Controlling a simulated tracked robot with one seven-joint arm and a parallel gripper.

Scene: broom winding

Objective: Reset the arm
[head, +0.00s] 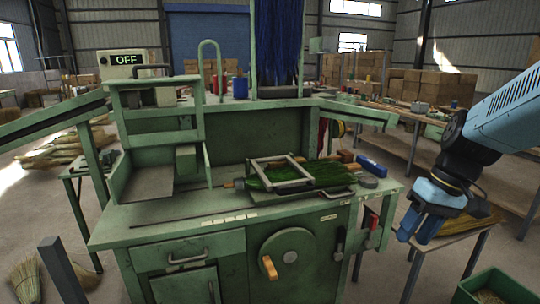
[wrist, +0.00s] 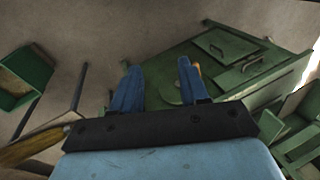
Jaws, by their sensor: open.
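My gripper (head: 419,224) is at the right of the head view, at the end of my blue arm. It hangs in the air to the right of the green workbench (head: 150,226), pointing down. In the wrist view my gripper (wrist: 156,84) shows two blue fingers spread apart with nothing between them. The workbench (wrist: 214,48) appears beyond the fingers there. My arm is bent, reaching in from the right edge of the head view.
A frame (head: 281,184) with green bristles lies on the benchtop. A blue block (head: 372,166) and a grey disc lie beside it. A sign (head: 126,58) reads OFF. A green bin (head: 494,288) stands on the floor at lower right. Cardboard boxes (head: 425,87) stand behind.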

